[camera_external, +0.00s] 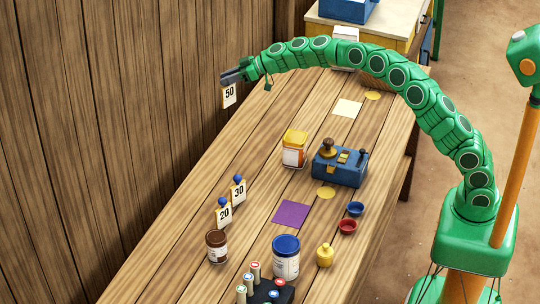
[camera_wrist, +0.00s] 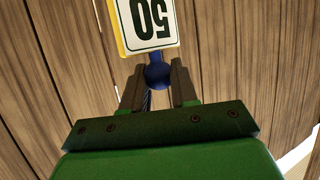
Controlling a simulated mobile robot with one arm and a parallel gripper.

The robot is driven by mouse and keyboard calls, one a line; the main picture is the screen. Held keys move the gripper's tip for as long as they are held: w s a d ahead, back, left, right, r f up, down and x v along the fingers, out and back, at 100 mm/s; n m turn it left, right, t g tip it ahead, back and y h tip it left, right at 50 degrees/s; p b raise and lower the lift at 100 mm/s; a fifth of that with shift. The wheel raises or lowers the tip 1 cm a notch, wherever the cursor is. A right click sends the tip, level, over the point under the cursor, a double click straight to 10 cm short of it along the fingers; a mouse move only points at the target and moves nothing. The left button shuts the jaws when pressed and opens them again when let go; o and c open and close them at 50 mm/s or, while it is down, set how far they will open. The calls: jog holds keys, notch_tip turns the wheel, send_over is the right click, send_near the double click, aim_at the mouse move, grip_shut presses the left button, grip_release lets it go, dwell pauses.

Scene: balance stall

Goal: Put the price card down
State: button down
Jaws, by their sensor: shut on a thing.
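The price card marked 50 (camera_external: 229,96) hangs below my gripper (camera_external: 231,77) at the upper left, beside the wooden wall and past the table's left edge in the picture. In the wrist view the card (camera_wrist: 148,22) appears upside down, with a yellow border and a blue knob (camera_wrist: 158,77). My gripper (camera_wrist: 158,80) is shut on that knob, one finger on each side. Two similar cards with blue knobs, marked 30 (camera_external: 238,192) and 20 (camera_external: 223,215), stand upright near the table's left edge.
The plank table (camera_external: 235,150) has a clear stretch along its far left side. A yellow-lidded jar (camera_external: 294,149) and a blue scale-like box (camera_external: 341,166) stand mid-table. A purple square (camera_external: 291,214), a brown jar (camera_external: 217,247) and a blue-lidded jar (camera_external: 286,258) are nearer.

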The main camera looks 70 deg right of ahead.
jog(key=shift+w+a+m+t+h, duration=0.3)
jog(key=shift+w+a+m+h, duration=0.25)
jog(key=shift+a+m+h, duration=0.2)
jog(key=s+a+f+m+g+h, duration=0.2)
jog(key=s+a+f+m+h, duration=0.2)
jog(key=s+m+h, duration=0.25)
jog(key=s+a+f+m+g+h, duration=0.1)
jog(key=s+a+f+m+h, duration=0.3)
jog(key=s+m+h, duration=0.25)
jog(key=s+a+r+m+g+h, duration=0.15)
jog(key=s+m+g+h, duration=0.3)
jog(key=s, duration=1.15)
jog(key=w+a+f, duration=0.1)
jog(key=w+f, duration=1.2)
jog(key=shift+w+f+n+y, duration=0.15)
jog(key=shift+w+n+y, duration=0.15)
jog(key=shift+y, duration=0.1)
jog(key=shift+f+g, duration=0.15)
jog(key=shift+g, duration=0.1)
